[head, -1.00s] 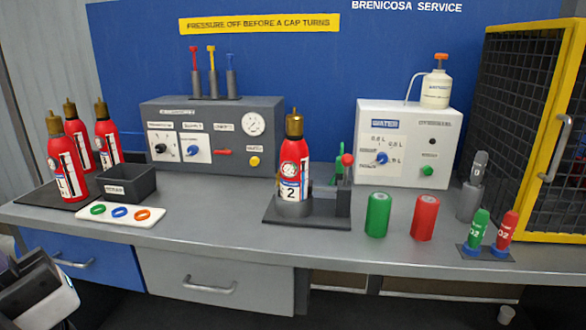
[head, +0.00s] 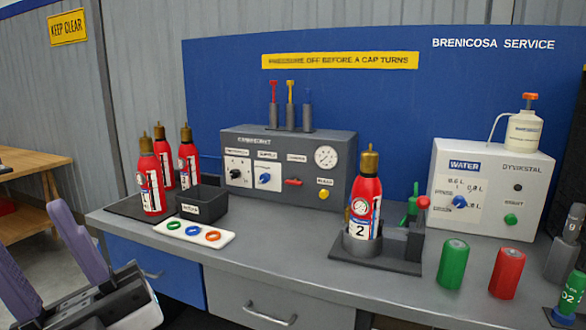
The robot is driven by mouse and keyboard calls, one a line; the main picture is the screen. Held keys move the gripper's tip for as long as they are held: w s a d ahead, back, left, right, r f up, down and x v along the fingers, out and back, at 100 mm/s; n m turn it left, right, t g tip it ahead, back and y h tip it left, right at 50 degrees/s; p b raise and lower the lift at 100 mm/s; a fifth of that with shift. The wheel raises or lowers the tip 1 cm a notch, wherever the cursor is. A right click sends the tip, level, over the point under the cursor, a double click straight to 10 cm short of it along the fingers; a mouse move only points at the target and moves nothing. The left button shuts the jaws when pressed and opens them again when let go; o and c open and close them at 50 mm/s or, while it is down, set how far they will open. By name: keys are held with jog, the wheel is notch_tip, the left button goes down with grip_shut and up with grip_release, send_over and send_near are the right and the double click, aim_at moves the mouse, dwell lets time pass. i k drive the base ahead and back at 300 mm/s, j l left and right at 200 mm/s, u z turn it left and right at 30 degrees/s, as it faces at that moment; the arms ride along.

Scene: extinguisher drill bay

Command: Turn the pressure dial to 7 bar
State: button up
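The grey console (head: 343,180) stands at the back of the bench. On its front left is a white plate with a small black knob (head: 237,173), which looks like the pressure dial; its label and scale are too small to read. The round gauge (head: 326,157) is at the console's upper right; its reading is not legible. My gripper (head: 38,228) is at the lower left, in front of the bench, with its purple-grey fingers apart and nothing between them. It is well away from the knob.
A blue knob (head: 264,178), red lever (head: 292,182) and yellow button (head: 323,194) sit beside the black knob. Before the console are a black bin (head: 202,203), a tray of rings (head: 180,236), several extinguishers at left and extinguisher 2 (head: 364,200) in a holder.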

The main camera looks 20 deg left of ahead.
aim_at(236, 173)
jog(key=i+j+u, duration=0.2)
jog(key=j+u, duration=0.2)
jog(key=j, duration=0.15)
jog(key=i+j+u, duration=0.35)
jog(key=j, duration=0.15)
jog(key=i+j+u, duration=0.4)
jog(key=i+l, duration=0.2)
